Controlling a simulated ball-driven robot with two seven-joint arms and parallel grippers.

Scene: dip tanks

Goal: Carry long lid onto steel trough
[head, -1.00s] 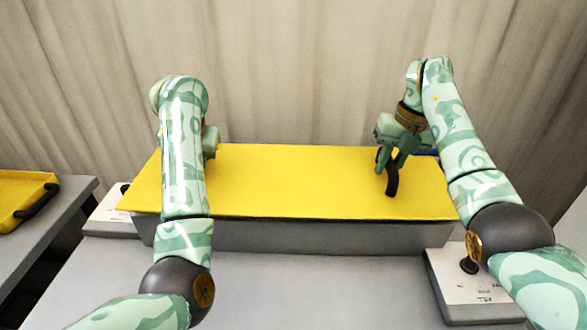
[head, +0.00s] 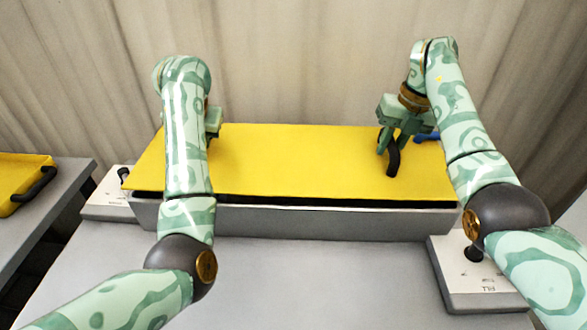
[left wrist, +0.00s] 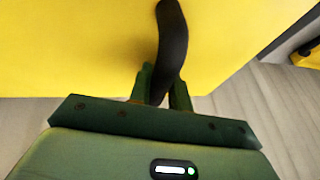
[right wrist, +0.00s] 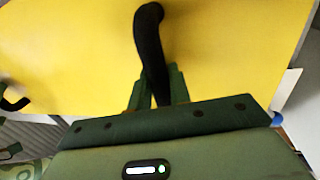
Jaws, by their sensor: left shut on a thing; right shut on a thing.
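The long lid (head: 290,160) is a yellow flat panel lying over the grey steel trough (head: 310,222). A dark strip shows between the lid's front edge and the trough's front rim; I cannot tell whether the lid touches the trough. My right gripper (head: 391,147) is shut on the black right handle (head: 393,162), also seen in the right wrist view (right wrist: 150,45). My left gripper (left wrist: 158,88) is shut on the black left handle (left wrist: 172,40). In the head view my left arm hides that handle and the left fingers.
A white control box (head: 478,278) with a black knob stands at the front right, another (head: 108,206) at the left. A side table (head: 60,215) at left holds a yellow lid (head: 18,180) with a black handle. A blue item (head: 427,136) shows behind the right gripper. The front bench is clear.

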